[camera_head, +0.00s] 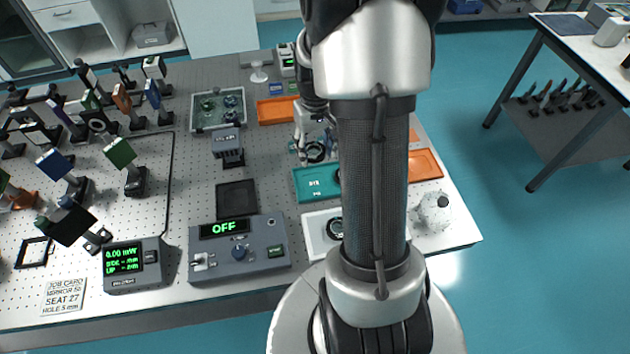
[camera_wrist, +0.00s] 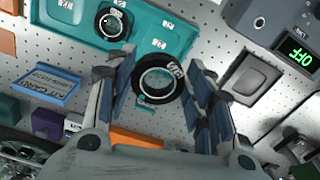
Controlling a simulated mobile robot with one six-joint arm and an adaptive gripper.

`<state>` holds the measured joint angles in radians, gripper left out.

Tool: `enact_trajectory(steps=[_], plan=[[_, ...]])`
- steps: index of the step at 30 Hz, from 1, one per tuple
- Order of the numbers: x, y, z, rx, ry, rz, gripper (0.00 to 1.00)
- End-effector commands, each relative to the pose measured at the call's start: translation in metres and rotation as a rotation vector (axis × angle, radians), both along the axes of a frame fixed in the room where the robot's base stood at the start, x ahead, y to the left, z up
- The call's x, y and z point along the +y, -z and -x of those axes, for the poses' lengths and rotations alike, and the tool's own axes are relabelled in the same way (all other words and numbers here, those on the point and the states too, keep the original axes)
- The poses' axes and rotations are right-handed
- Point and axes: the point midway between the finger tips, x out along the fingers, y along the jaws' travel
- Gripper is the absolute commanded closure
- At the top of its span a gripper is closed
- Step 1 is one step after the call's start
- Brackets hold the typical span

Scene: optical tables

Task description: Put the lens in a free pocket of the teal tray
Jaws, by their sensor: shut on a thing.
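The lens, a black ring with a white label and clear centre, is held between the fingers of my gripper (camera_wrist: 160,88); the lens also shows in the wrist view (camera_wrist: 143,86). In the head view my gripper (camera_head: 315,138) holds the lens (camera_head: 316,153) just behind the teal tray (camera_head: 303,184), apparently above the table. The teal tray fills the top of the wrist view (camera_wrist: 60,14). Another black ring (camera_wrist: 101,22) sits in one of its pockets. White labels mark the tray. My arm hides its right part in the head view.
A white tray (camera_head: 311,243) with a ring stands in front of the teal tray. Orange trays (camera_head: 277,110) (camera_head: 425,164) lie behind and to the right. A control box (camera_head: 238,262) reading OFF and a dark square tray (camera_head: 237,198) stand left. Optics on posts crowd the far left.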

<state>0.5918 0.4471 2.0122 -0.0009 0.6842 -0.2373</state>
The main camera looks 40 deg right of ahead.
Motion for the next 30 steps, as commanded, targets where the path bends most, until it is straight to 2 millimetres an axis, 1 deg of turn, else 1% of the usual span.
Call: enact_trajectory(steps=[1,3,6,9,17,21,24,30], plan=[[0.001,0.018,0.001,0.003,0.000,-0.002,0.76],[0.001,0.037,0.001,0.003,0.000,-0.002,0.76],[0.001,0.061,0.001,0.002,0.000,-0.002,0.76],[0.001,0.076,0.000,0.001,0.000,0.000,0.76],[0.000,0.095,0.000,0.000,0.000,0.000,0.76],[0.001,0.117,0.000,0.002,0.000,-0.001,0.76],[0.000,0.129,0.000,0.000,0.000,0.000,0.76],[0.000,0.128,-0.001,-0.002,0.000,0.002,0.76]])
